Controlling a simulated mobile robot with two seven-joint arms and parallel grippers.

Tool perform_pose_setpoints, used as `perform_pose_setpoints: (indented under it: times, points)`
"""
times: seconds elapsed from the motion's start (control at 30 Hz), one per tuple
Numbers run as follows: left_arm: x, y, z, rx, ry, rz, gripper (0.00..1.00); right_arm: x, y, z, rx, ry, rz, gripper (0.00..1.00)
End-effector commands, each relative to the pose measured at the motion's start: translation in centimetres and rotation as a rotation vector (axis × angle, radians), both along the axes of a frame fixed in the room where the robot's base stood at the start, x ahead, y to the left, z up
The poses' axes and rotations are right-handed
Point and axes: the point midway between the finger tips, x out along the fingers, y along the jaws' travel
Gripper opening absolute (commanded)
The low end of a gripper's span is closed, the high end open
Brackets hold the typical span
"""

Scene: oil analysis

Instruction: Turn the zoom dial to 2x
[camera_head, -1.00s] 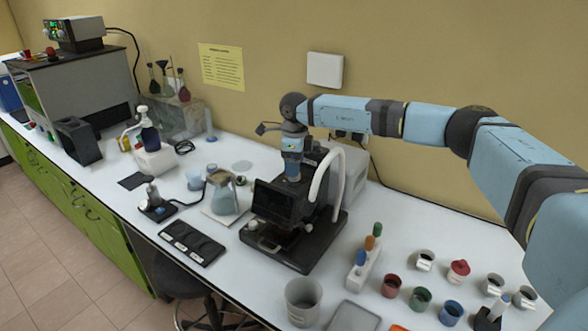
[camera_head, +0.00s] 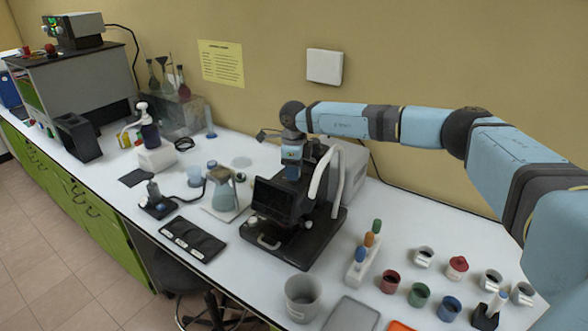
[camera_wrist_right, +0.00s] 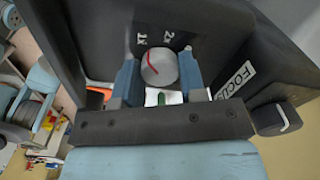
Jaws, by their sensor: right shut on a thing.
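The zoom dial (camera_wrist_right: 160,68) is a round grey knob with a red line, on the dark front of the microscope-like device (camera_head: 325,223). White marks 1x and 2x stand above it in the right wrist view. The red line points up and left, towards the 1x side. My right gripper (camera_wrist_right: 160,78) is shut on the dial, one blue finger on each side. My left gripper is not in view.
A FOCUS label (camera_wrist_right: 235,82) and a dark side knob (camera_wrist_right: 275,118) sit right of the dial. Several small cups, a grey beaker (camera_head: 302,298) and a vial rack (camera_head: 362,262) stand in front and to the right.

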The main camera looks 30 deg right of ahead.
Motion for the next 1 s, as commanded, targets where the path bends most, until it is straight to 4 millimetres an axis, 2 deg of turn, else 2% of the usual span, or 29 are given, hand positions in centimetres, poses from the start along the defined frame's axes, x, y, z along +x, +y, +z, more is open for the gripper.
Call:
perform_pose_setpoints:
  times: [0.27,1.0]
  points:
    - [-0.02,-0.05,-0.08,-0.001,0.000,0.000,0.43,-0.01,0.01,-0.05,0.001,0.001,-0.095,0.14]
    - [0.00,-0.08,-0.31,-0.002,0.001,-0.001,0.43,0.03,0.01,0.05,0.000,-0.001,-0.696,0.14]
